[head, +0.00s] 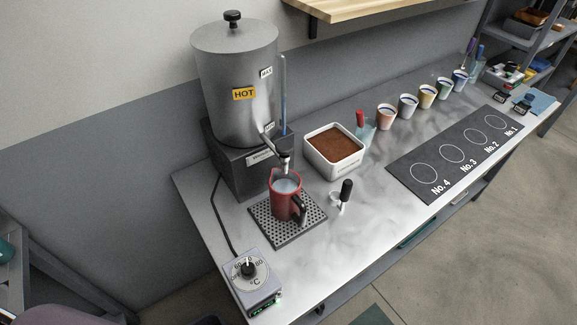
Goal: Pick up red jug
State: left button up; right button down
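The red jug (283,204) stands upright on the dark perforated drip tray (308,229) near the front left of the bench. It is under the tap (282,156) of the grey metal urn (236,85), which is marked HOT. Its black handle (301,209) is toward the right. Pale bluish liquid or a pale inside shows at its open top. Neither of my grippers is in view, and nothing holds the jug.
A temperature dial box (249,282) sits at the front left. A black-handled tool (346,190) stands close right of the jug. Behind are a white tub of brown grounds (308,157) and several cups (386,117).

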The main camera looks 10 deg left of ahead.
aim_at(286, 204)
jog(key=l+u, duration=0.35)
jog(key=l, duration=0.2)
jog(key=l+u, duration=0.4)
jog(key=l, duration=0.15)
jog(key=l+u, duration=0.35)
jog(key=l, duration=0.2)
